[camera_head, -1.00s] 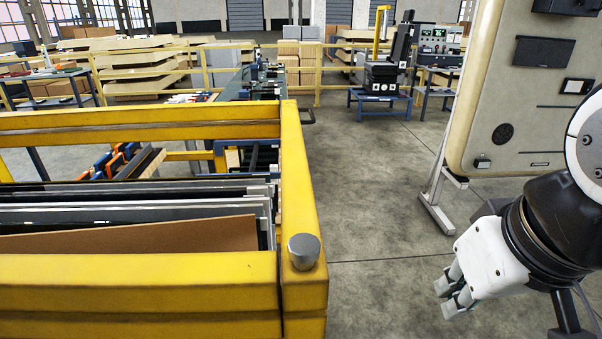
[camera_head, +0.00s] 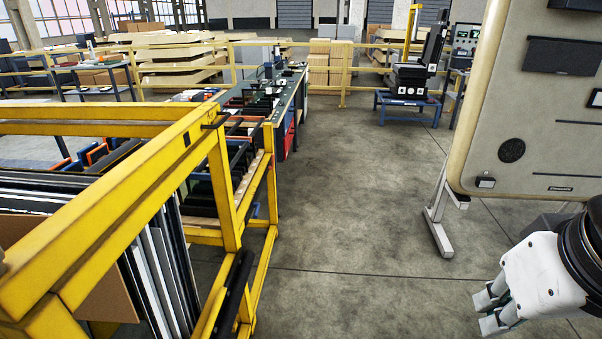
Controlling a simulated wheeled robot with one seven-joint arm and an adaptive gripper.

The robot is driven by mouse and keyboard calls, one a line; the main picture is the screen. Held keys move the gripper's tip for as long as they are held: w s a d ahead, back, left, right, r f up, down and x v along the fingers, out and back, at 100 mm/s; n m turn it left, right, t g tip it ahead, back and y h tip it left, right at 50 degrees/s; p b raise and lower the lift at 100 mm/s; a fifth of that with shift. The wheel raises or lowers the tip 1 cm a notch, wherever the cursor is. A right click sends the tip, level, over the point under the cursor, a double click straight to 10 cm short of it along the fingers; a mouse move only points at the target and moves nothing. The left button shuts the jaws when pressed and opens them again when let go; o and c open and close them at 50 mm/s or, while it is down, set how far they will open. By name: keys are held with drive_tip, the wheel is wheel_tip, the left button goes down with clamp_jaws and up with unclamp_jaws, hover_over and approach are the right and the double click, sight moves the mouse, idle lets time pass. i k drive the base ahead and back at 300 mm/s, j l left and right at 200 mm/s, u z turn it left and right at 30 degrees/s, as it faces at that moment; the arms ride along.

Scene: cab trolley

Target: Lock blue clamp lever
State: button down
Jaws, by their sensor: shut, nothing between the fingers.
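My gripper (camera_head: 487,313) shows at the lower right, white with grey fingers. It is shut and empty, held over the open floor. I cannot make out a blue clamp lever in this view. A long green-topped workbench (camera_head: 290,88) stands ahead, left of centre, with small dark items on it that are too small to tell apart. My gripper is far from that bench.
A yellow-framed trolley (camera_head: 118,232) with upright panels (camera_head: 158,275) fills the left side. A large beige panel (camera_head: 490,130) on a metal stand (camera_head: 437,215) is at the right. Clear concrete floor (camera_head: 350,190) runs between them. A blue stand (camera_head: 408,103) is farther back.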

sight(257, 204)
drive_tip(key=i+l, duration=0.6)
drive_tip(key=l, duration=0.15)
drive_tip(key=i+j+u, duration=0.1)
drive_tip(key=i, duration=0.6)
